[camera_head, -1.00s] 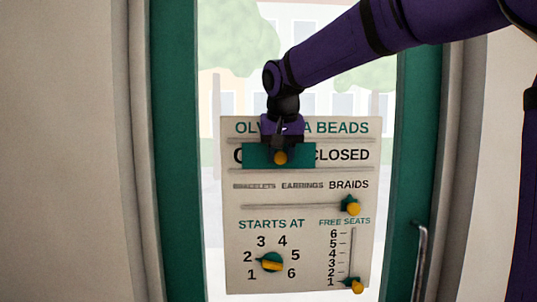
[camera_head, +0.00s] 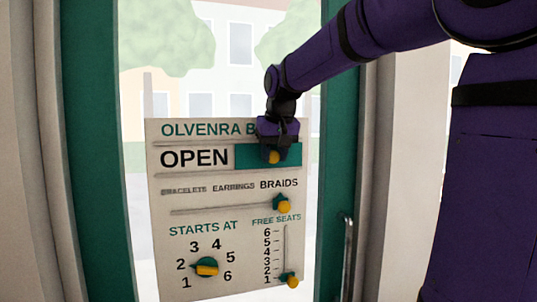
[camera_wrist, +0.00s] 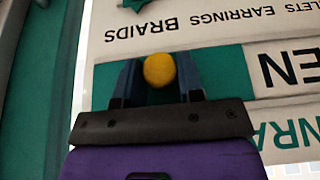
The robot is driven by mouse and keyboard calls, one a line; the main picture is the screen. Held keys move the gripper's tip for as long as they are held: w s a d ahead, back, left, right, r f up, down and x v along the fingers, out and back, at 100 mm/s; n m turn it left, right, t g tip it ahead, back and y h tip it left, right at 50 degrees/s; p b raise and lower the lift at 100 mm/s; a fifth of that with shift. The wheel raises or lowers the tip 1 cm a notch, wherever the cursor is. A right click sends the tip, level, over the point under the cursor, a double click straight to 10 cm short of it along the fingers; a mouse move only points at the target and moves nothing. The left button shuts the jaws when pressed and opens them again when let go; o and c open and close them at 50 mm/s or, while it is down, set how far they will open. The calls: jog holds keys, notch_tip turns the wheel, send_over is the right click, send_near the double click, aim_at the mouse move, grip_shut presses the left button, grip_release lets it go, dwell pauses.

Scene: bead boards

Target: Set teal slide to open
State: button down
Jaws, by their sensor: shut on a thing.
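The bead board (camera_head: 165,225) hangs on the glass door, headed OLVENRA with the rest partly hidden by my gripper. Its teal slide (camera_head: 245,157) is at the right end of its track and covers the word CLOSED. The word OPEN (camera_head: 194,159) shows fully to its left. My gripper (camera_head: 274,152) is shut on the slide's yellow knob. In the wrist view, my gripper (camera_wrist: 160,80) has a finger on each side of the yellow knob (camera_wrist: 160,69), with the teal slide (camera_wrist: 222,62) behind.
Below are the BRAIDS slider knob (camera_head: 283,206), the STARTS AT dial (camera_head: 206,267) at about 2, and the FREE SEATS knob (camera_head: 290,279) near 1. A door handle (camera_head: 347,262) stands right of the board. The glass left of the board is clear.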

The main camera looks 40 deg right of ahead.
jog(key=shift+d, duration=0.15)
jog(key=c, duration=0.8)
grip_release()
jog(key=shift+s+d, duration=0.1)
jog(key=shift+o, duration=0.2)
jog(key=shift+r, duration=0.1)
jog(key=v, duration=1)
jog(key=shift+s+r, duration=0.15)
jog(key=shift+r, duration=0.15)
jog(key=shift+f, duration=0.1)
jog(key=s+a+f+n, duration=0.1)
jog(key=s+a+f, duration=0.2)
jog(key=s+f, duration=0.3)
jog(key=s+a+f+n+y, duration=0.1)
jog(key=s+a+f, duration=0.3)
jog(key=s+f, duration=0.3)
jog(key=s+a+f+n+t, duration=0.1)
jog(key=s+a+f, duration=0.2)
jog(key=s+f, duration=0.3)
notch_tip(320, 180, down, 2)
jog(key=shift+s+a+f+n, duration=0.2)
jog(key=shift+s+a+n, duration=0.1)
jog(key=shift+s+a, duration=0.1)
